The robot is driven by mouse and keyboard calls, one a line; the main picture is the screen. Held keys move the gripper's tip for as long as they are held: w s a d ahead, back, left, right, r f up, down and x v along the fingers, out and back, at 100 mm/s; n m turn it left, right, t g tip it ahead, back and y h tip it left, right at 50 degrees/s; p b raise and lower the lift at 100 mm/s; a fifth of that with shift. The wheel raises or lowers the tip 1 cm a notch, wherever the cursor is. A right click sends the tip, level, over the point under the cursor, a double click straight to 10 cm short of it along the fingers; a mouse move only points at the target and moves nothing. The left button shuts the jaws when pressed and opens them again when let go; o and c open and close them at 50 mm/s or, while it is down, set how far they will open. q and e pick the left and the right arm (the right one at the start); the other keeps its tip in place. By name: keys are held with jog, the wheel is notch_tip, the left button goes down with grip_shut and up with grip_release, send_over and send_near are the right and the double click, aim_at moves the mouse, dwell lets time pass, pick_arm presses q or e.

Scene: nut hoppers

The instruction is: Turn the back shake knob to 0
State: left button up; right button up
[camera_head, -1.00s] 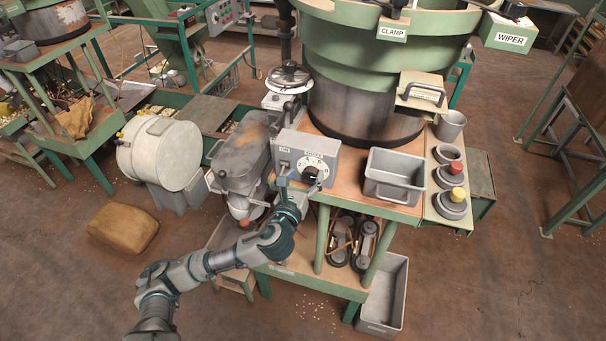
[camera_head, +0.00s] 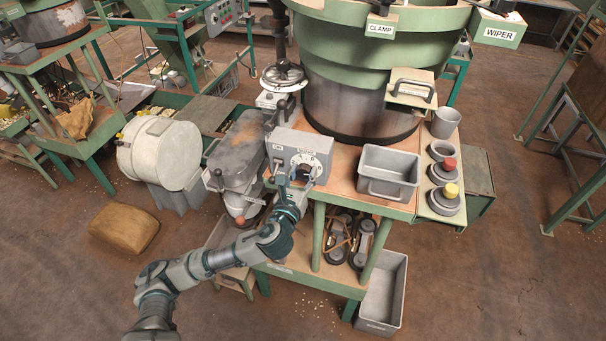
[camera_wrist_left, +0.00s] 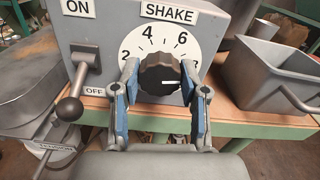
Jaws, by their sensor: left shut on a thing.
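In the left wrist view the knob (camera_wrist_left: 160,74) sits between the blue-padded fingers of my left gripper (camera_wrist_left: 159,84), one on each side. The gripper is shut on it. The knob's white mark points right and slightly down. The numbers 2, 4, 6 and part of 8 show; the 0 is hidden. In the head view my left gripper (camera_head: 299,182) reaches the box from below and partly covers the knob. My right gripper is not in view.
A lever switch (camera_wrist_left: 84,70) marked ON and OFF sits left of the dial. A grey bin (camera_head: 388,172) stands just right of the box. Red and yellow buttons (camera_head: 450,163) lie further right. A large green bowl feeder (camera_head: 375,45) rises behind.

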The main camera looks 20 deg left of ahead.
pick_arm(q)
jog(key=shift+f, duration=0.1)
dwell(0.6)
jog(key=o, duration=1.1)
jog(key=shift+w, duration=0.2)
jog(key=s, duration=0.7)
jog(key=shift+s+a, duration=0.25)
jog(key=shift+w+f, duration=0.1)
